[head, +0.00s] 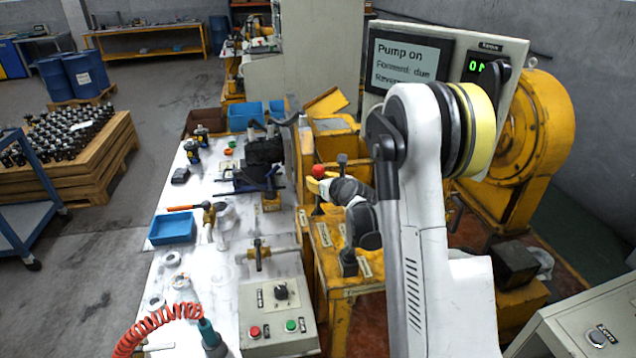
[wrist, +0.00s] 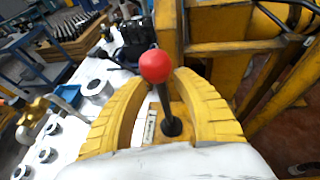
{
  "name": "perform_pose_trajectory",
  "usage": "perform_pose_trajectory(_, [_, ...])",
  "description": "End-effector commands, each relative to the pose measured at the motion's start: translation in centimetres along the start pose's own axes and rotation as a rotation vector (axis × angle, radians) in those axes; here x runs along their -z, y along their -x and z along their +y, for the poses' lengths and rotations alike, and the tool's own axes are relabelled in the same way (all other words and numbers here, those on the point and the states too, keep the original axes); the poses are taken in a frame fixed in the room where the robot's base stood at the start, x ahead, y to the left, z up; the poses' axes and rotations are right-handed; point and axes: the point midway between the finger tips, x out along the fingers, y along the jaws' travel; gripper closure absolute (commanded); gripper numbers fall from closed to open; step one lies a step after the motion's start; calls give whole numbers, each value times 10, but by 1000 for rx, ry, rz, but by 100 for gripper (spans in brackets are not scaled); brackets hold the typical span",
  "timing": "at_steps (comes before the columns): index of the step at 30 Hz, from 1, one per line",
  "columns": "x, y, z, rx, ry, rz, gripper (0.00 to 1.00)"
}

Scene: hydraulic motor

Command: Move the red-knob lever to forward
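The red-knob lever (wrist: 155,67) stands between the two yellow fingers of my gripper (wrist: 157,95) in the wrist view. Its dark rod rises from a yellow plate, and the red ball shows above and between the fingertips. A gap shows on both sides of the rod, so the fingers are apart and around it, not closed on it. In the head view the red knob (head: 318,171) sits right at the tip of my gripper (head: 322,184). The display screen (head: 408,66) reads "Pump on", "Forward: due" and a partly hidden "Reverse" line.
A second lever with a black knob (head: 342,160) stands just right of the red one. A control box (head: 278,318) with red and green buttons sits in front. The white table (head: 190,240) at left holds tools and a blue tray (head: 172,229). A yellow motor housing (head: 545,140) stands at right.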

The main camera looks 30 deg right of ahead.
Motion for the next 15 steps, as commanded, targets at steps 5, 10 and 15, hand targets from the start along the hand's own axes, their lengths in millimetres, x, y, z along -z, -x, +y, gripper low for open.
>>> perform_pose_trajectory(5, [0,-10,0,0,1,0,65])
perform_pose_trajectory(10, [0,-10,0,0,1,0,65])
perform_pose_trajectory(15, [0,-10,0,0,1,0,97])
